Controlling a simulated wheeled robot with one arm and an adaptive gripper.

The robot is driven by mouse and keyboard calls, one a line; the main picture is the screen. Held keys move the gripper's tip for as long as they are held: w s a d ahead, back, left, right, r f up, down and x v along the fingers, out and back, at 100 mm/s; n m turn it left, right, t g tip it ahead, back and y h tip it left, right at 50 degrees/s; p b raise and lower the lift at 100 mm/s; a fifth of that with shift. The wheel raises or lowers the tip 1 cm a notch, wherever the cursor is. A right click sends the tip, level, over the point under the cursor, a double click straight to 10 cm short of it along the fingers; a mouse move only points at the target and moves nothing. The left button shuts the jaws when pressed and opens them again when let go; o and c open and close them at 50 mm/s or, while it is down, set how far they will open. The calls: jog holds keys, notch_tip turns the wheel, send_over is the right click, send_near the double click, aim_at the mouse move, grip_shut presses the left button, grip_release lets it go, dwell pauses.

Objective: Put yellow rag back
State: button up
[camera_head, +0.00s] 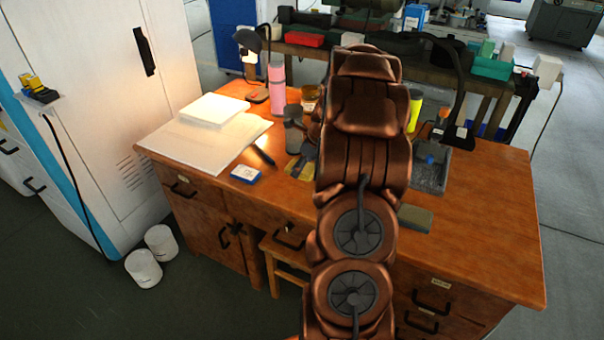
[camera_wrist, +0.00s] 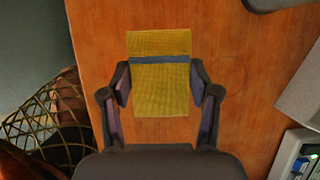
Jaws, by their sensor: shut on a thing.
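The yellow rag (camera_wrist: 160,100), with a grey-blue stripe across it, is between the two fingers of my gripper (camera_wrist: 160,82) in the wrist view. My gripper is shut on it. The rag lies flat over the brown desk top; whether it touches the wood I cannot tell.
The wooden desk (camera_head: 480,220) holds white papers (camera_head: 190,145), a blue and white box (camera_head: 246,174), a pink bottle (camera_head: 277,90) and a grey tray (camera_head: 430,180). Its right front is clear. A wire basket (camera_wrist: 60,115) and a buttoned device (camera_wrist: 300,160) show in the wrist view.

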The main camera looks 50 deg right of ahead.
aim_at(302, 174)
jog(key=shift+f, duration=1.7)
jog(key=shift+f+p, duration=0.1)
jog(key=shift+p, duration=0.25)
jog(key=o, duration=1.2)
jog(key=b+v, duration=0.1)
jog(key=v, duration=0.9)
jog(key=shift+s+r, duration=0.1)
jog(key=shift+r, duration=0.3)
jog(key=shift+s+r, duration=0.3)
jog(key=shift+r, duration=0.35)
